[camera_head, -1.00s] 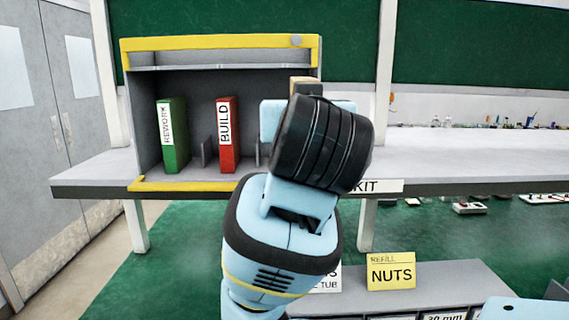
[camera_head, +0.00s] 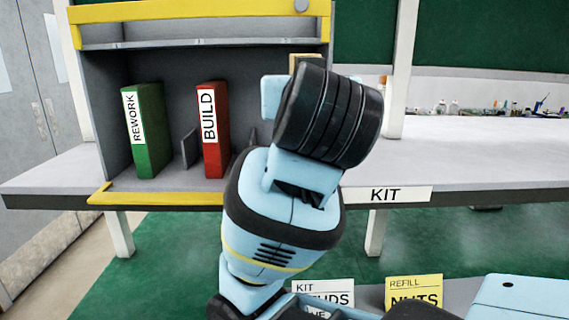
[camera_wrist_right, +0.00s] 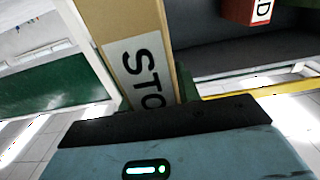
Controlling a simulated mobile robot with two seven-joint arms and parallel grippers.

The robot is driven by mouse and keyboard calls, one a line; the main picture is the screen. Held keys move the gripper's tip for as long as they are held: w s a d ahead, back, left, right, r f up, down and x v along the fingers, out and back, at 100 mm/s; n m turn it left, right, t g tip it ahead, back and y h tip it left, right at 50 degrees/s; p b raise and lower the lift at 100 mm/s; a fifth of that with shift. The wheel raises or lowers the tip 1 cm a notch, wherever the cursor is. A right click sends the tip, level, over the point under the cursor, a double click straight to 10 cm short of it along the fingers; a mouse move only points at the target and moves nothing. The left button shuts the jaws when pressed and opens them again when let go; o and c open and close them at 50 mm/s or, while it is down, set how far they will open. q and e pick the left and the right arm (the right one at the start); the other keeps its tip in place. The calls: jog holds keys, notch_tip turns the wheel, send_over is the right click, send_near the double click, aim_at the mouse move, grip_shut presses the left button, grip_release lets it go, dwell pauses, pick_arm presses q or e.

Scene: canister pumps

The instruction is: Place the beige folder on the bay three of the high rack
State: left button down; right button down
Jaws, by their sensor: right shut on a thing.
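The beige folder (camera_wrist_right: 135,35) is held in my right gripper (camera_wrist_right: 158,108); its white label, reading "STO" before it is cut off, faces the right wrist view. In the head view only the folder's top (camera_head: 306,63) shows above my dark wrist, which hides the fingers and most of the folder. The high rack (camera_head: 200,10) is a grey open case with yellow edges. The folder appears in front of or beside its right end; its depth cannot be told. My left gripper is not in view.
A green REWORK folder (camera_head: 148,130) and a red BUILD folder (camera_head: 212,130) stand upright in the rack, with thin grey dividers (camera_head: 190,148) beside them. The bench top (camera_head: 480,150) right of the rack is mostly clear. KIT (camera_head: 385,195) and NUTS (camera_head: 414,290) signs are below.

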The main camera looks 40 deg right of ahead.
jog(key=shift+w, duration=0.1)
jog(key=w+d+f, duration=0.2)
jog(key=w+d, duration=0.2)
jog(key=w, duration=0.2)
jog(key=w+d+f, duration=0.3)
jog(key=w+d, duration=0.1)
jog(key=w, duration=0.3)
jog(key=shift+w+d, duration=0.15)
jog(key=shift+f, duration=0.2)
jog(key=c, duration=1)
grip_release()
jog(key=shift+r, duration=0.15)
jog(key=v, duration=1.2)
